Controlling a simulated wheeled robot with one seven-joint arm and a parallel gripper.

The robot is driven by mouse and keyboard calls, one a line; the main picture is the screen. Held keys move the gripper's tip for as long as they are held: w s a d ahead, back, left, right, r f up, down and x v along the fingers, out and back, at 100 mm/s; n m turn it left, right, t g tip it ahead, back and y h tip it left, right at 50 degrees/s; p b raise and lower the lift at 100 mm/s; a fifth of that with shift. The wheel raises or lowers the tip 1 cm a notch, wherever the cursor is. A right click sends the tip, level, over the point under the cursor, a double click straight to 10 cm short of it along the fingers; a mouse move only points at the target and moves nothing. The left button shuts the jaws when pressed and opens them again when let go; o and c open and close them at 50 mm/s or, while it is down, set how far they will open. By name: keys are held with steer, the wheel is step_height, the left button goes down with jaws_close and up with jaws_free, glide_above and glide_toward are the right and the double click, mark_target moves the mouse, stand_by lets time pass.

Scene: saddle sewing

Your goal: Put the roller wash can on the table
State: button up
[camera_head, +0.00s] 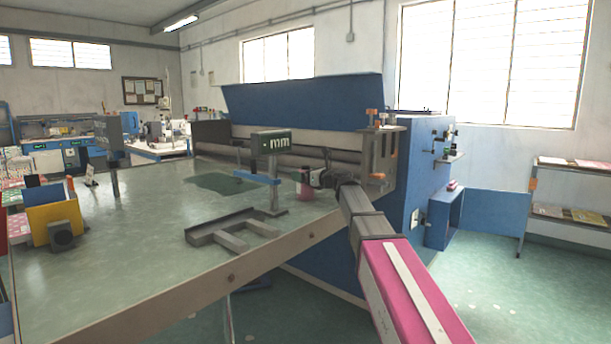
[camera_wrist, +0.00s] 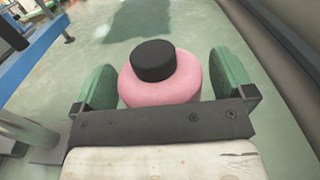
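The roller wash can is pink with a black cap. In the wrist view the can (camera_wrist: 160,88) is upright between the two green finger pads of my gripper (camera_wrist: 163,85). A narrow gap shows at its right side; at its left the pad is very close, and I cannot tell if they touch. In the head view the pink can (camera_head: 305,188) appears to stand on the large grey-green table (camera_head: 120,250), near its far right side. My gripper (camera_head: 318,178) reaches it from the right and partly covers it. My gripper looks open around the can.
A post with an "mm" display (camera_head: 271,143) and blue bar stands just left of the can. A grey metal bracket (camera_head: 235,232) lies in front. A yellow box (camera_head: 55,217) sits at the left. A blue machine housing (camera_head: 300,102) rises behind.

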steer(key=shift+r, duration=0.1)
steer(key=v, duration=1.2)
stand_by(1.2)
